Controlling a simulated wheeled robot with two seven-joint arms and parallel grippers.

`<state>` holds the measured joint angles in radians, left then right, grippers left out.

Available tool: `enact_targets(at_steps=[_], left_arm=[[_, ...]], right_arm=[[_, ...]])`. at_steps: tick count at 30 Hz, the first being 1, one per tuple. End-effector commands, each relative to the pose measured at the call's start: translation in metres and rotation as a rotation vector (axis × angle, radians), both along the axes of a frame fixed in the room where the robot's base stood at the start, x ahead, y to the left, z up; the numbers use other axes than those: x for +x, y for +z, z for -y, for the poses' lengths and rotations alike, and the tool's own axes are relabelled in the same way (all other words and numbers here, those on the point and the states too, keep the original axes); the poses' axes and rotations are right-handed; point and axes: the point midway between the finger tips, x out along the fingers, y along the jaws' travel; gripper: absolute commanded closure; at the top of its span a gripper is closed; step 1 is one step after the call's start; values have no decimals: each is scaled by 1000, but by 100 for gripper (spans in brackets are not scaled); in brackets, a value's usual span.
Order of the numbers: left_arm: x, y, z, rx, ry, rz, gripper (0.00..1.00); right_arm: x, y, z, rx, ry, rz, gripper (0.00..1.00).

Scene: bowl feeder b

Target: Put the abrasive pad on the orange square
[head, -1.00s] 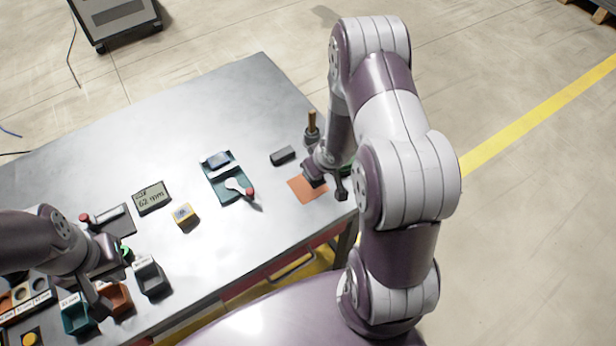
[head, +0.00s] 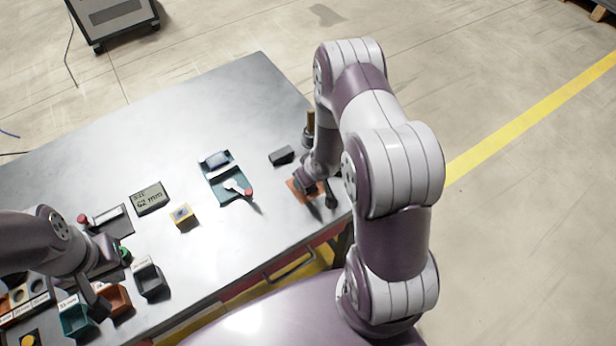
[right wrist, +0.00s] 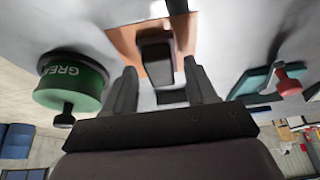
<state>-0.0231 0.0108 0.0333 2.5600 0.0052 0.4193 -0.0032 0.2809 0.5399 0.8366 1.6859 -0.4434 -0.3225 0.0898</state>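A dark block (right wrist: 155,50), which I take to be the abrasive pad, lies on the orange square (right wrist: 124,38) in the right wrist view. My right gripper (right wrist: 160,75) is open above it, with its two fingers apart on either side and a gap beside the block. In the head view the orange square (head: 294,186) is partly covered by my right gripper (head: 318,190), and the pad cannot be made out clearly there. My left gripper (head: 108,280) is open and seems empty, over the bins at the lower left.
A green grease tin (right wrist: 72,85) stands beside the square. A dark grey block (head: 282,155), a brass-handled tool (head: 309,125) and a teal fixture (head: 222,185) with a red-knobbed lever are nearby. A size display (head: 150,198) and yellow block (head: 182,215) sit further left. The table's far left is clear.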

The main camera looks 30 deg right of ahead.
Motion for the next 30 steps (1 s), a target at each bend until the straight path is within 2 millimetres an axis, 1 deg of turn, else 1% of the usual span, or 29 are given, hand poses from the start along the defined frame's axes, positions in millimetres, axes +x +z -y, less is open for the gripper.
enact_targets(at_steps=[5, 7, 10, 15, 18, 23, 25, 26, 27, 29, 30], left_arm=[[0, 3, 0, 0, 0, 0, 100], [0, 3, 0, 0, 0, 0, 100], [0, 4, 0, 0, 0, 0, 100], [0, 11, 0, 0, 0, 0, 100], [0, 16, 0, 0, 0, 0, 100], [0, 19, 0, 0, 0, 0, 100], [0, 19, 0, 0, 0, 0, 100], [0, 19, 0, 0, 0, 0, 100], [0, 19, 0, 0, 0, 0, 100], [0, 18, 0, 0, 0, 0, 100], [0, 18, 0, 0, 0, 0, 100]], right_arm=[[0, 6, 0, 0, 0, 1, 43], [-3, 14, 1, 0, -1, 2, 43], [-12, 34, 1, -2, -1, 3, 43], [-29, 78, 3, -1, -2, 4, 43], [-38, 97, 3, 0, -1, 2, 43], [-44, 118, 3, -10, -2, -3, 43], [-48, 145, -4, -53, -16, -37, 43], [-53, 161, -10, -71, -26, -62, 43], [-63, 182, -22, -85, -40, -101, 43], [-85, 207, -43, -79, -52, -161, 43], [-100, 220, -57, -63, -55, -198, 43]])
